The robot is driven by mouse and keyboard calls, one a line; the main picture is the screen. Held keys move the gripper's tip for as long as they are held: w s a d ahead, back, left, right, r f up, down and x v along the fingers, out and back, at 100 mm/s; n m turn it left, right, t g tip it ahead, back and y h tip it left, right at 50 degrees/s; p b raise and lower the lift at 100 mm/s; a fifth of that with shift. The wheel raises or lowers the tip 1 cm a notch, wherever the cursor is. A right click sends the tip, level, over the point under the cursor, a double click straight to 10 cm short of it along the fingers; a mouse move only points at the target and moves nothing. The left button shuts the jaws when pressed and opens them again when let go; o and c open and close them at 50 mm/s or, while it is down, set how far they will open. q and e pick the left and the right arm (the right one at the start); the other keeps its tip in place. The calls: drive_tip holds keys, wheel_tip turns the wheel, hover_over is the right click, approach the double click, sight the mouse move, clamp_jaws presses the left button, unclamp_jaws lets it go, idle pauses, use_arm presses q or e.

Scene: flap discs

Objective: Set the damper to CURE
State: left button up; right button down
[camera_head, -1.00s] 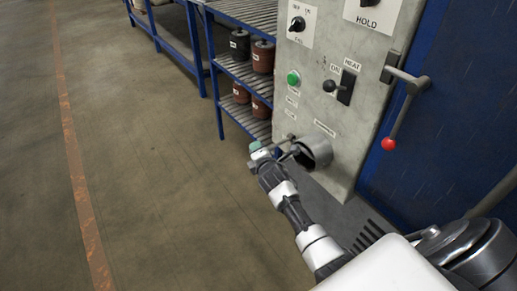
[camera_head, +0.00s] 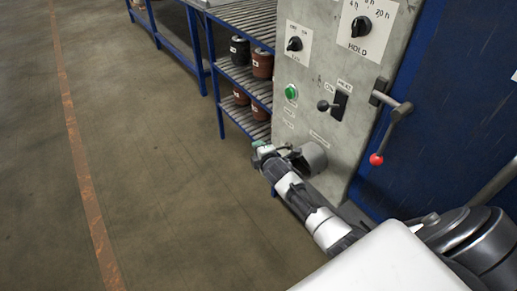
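The damper (camera_head: 313,157) is a round grey duct stub low on the grey control panel, with a small label above it. A dark lever or bar shows at its left side, partly covered by my gripper. My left gripper (camera_head: 263,150), with a teal part at its tip, is right beside the damper's left side. I cannot tell whether its fingers are open, shut or touching the lever. The position markings are too small to read. My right gripper is not in view.
Above the damper, the panel (camera_head: 345,140) carries a green button (camera_head: 291,92), a black-knobbed switch (camera_head: 338,105) and a HOLD dial (camera_head: 361,27). Blue shelving (camera_head: 243,75) stands left of the panel. The floor at left is clear.

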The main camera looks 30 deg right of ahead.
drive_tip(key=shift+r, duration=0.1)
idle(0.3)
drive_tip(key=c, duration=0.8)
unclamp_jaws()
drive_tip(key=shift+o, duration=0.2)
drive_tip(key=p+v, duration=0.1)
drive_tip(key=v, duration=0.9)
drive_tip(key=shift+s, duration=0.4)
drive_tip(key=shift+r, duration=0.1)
